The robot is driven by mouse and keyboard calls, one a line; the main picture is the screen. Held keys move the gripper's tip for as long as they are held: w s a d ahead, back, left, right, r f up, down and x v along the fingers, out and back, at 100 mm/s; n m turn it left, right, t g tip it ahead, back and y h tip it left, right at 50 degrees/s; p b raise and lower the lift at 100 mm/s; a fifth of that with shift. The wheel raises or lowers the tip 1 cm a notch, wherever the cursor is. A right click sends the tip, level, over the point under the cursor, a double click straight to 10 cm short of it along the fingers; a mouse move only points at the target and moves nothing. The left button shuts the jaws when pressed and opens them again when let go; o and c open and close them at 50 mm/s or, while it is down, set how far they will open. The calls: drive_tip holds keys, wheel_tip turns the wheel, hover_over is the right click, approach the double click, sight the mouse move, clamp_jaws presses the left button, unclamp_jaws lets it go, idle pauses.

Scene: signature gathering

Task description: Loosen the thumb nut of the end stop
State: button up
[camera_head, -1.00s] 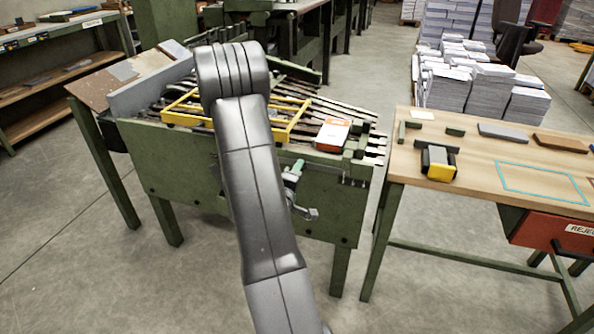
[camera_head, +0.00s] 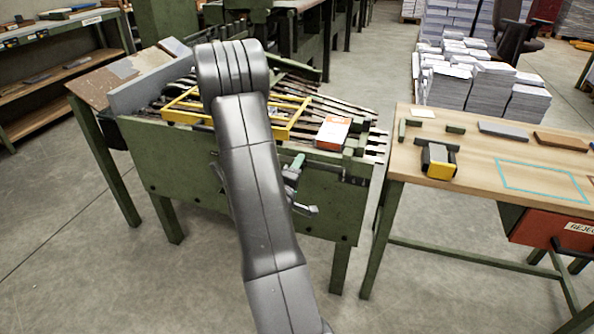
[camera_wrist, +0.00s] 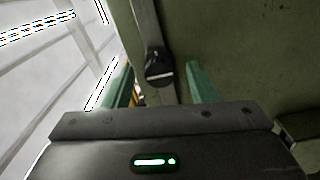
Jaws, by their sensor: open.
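In the wrist view, my gripper (camera_wrist: 162,82) is open. Its two green fingers stand apart on either side of a dark bar with a round, dark knob-like end (camera_wrist: 160,70). No contact with the fingers shows. I cannot tell for sure whether this round end is the thumb nut. A green panel (camera_wrist: 245,50) lies behind it. In the head view, my arm covers much of the green machine's front (camera_head: 170,165), and a green finger-like part shows just right of the arm. The end stop cannot be clearly made out there.
A yellow frame (camera_head: 290,131) and an orange-and-white box (camera_head: 333,133) lie on the machine's slatted top. A wooden table (camera_head: 470,170) with a yellow-and-black tool (camera_head: 439,162) stands to the right. Paper stacks (camera_head: 490,90) stand behind. Floor is open in front.

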drive_tip(key=v, duration=1.4)
drive_tip(key=shift+p, duration=0.3)
drive_tip(key=shift+w, duration=0.15)
drive_tip(key=x, duration=1.3)
drive_tip(key=shift+w+d+b, duration=0.2)
drive_tip(key=shift+w+b, duration=0.1)
drive_tip(key=shift+w, duration=0.05)
drive_tip(key=shift+s, duration=0.1)
